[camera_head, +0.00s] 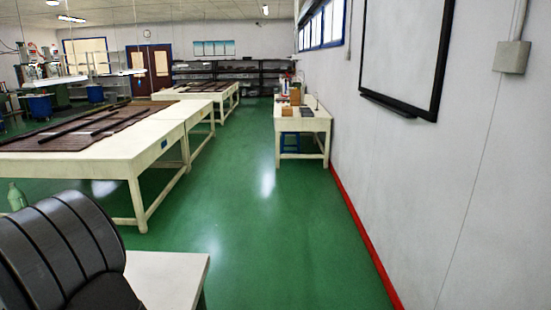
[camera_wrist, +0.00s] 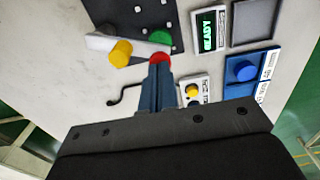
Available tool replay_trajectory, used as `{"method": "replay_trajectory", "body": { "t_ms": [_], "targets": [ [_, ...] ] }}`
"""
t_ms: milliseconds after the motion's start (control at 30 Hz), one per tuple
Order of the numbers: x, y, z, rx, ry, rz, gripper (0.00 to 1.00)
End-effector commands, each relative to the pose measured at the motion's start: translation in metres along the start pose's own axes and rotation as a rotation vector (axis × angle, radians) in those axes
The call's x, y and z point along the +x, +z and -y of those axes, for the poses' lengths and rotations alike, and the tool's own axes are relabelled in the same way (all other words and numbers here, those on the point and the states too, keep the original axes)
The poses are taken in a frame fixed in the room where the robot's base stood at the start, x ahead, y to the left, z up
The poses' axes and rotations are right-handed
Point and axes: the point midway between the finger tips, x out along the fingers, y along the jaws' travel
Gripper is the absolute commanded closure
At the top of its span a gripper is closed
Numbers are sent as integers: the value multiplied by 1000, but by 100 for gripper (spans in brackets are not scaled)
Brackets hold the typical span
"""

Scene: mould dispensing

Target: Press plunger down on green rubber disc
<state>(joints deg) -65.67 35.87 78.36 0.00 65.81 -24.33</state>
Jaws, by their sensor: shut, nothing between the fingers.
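In the wrist view, my gripper (camera_wrist: 160,68) is shut, with its dark fingers together and no object held between them. A round red piece (camera_wrist: 160,57) shows just past the fingertips; I cannot tell whether they touch it. The green disc (camera_wrist: 159,37) is just beyond the red piece, at the edge of a dark perforated plate (camera_wrist: 135,15). A yellow cylinder (camera_wrist: 120,52) stands left of them, beside a white bar (camera_wrist: 100,42). I cannot tell which piece is the plunger. Neither the gripper nor these pieces can be made out in the head view.
Right of the gripper are a display reading READY (camera_wrist: 210,30), a grey tray (camera_wrist: 256,20), a blue box with a round blue knob (camera_wrist: 243,70) and a small white device (camera_wrist: 196,90). A thin black hook (camera_wrist: 125,92) lies left. The head view shows long tables (camera_head: 100,160).

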Motion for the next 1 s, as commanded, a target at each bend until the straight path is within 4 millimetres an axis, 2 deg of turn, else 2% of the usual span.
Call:
{"method": "replay_trajectory", "body": {
  "t_ms": [767, 1000],
  "targets": [
    [15, 0, 0, 0, 0, 0, 100],
    [4, 0, 0, 0, 0, -1, 100]
  ]
}}
